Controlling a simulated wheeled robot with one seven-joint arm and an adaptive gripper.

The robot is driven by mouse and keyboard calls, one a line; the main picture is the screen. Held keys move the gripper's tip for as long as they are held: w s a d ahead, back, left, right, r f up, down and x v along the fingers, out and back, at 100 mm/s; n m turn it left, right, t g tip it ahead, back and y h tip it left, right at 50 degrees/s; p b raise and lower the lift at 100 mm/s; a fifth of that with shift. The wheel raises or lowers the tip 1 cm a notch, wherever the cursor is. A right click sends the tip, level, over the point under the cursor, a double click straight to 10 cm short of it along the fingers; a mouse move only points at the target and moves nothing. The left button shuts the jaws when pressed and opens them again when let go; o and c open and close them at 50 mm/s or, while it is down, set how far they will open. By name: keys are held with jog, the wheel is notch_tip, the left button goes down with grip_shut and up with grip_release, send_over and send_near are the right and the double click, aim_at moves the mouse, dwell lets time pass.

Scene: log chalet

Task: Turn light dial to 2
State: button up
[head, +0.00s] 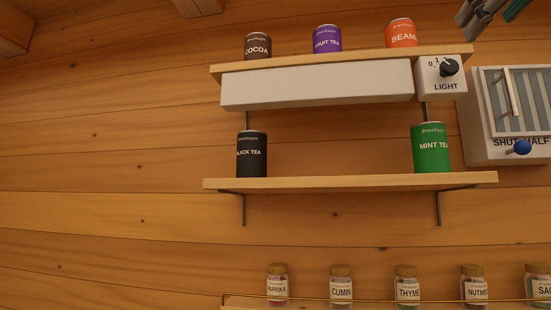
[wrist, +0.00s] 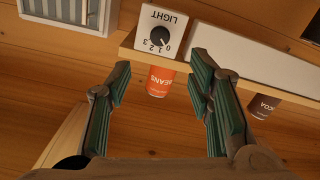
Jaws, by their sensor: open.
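The light dial is a black round knob (head: 449,67) on a small white box (head: 430,85) labelled LIGHT, at the right end of the upper shelf. In the head view 0 and 1 show at its upper left. In the wrist view the knob (wrist: 159,37) appears upside down with 0 to 3 around it; I cannot clearly tell which number it points to. My gripper (head: 470,25) is at the top right of the head view, apart from the dial. In the wrist view its green-padded fingers (wrist: 160,75) are spread and empty, with the dial beyond them.
A long white lamp bar (head: 318,86) adjoins the dial box under the upper shelf (head: 285,62). An orange beans can (head: 400,33) stands above. A white shutter box (head: 478,125) with a blue knob (head: 522,147) is close at right. A green mint tea can (head: 430,150) stands below.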

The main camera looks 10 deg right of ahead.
aim_at(450, 65)
jog(key=p+x, duration=0.1)
jog(key=x, duration=1.2)
jog(key=shift+f, duration=0.15)
grip_shut()
